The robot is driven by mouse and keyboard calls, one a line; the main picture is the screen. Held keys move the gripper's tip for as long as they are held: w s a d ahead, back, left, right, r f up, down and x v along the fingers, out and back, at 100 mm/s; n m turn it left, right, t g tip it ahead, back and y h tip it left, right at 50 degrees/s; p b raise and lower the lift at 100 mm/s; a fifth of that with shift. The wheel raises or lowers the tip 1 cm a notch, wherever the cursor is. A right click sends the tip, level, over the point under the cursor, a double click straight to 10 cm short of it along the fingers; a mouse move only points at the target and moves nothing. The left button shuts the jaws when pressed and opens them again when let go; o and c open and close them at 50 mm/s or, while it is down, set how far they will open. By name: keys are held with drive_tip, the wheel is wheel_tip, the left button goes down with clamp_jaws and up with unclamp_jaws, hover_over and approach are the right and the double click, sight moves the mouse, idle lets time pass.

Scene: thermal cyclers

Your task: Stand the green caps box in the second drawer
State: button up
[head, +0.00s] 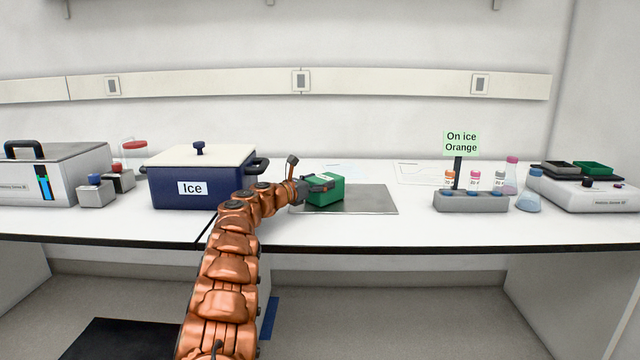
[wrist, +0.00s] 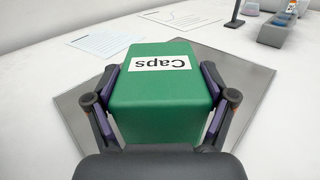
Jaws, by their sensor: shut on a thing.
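The green caps box (head: 325,190) is at the grey mat (head: 372,200) on the bench, right of the ice box. Its white "Caps" label shows on top in the wrist view (wrist: 160,85). My gripper (head: 307,188) is shut on the green caps box, with one finger on each side of it, as the wrist view also shows (wrist: 160,100). Whether the box touches the mat or is just above it, I cannot tell. No open drawer shows in either view.
A blue ice box (head: 165,188) with a white lid stands left of my arm. A grey tube rack (head: 470,201) with an "On ice Orange" sign (head: 461,142) stands to the right, beside flasks and a white instrument (head: 590,195). The bench between mat and rack is clear.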

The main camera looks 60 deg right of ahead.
drive_tip(key=o, duration=1.3)
drive_tip(key=shift+f, duration=0.1)
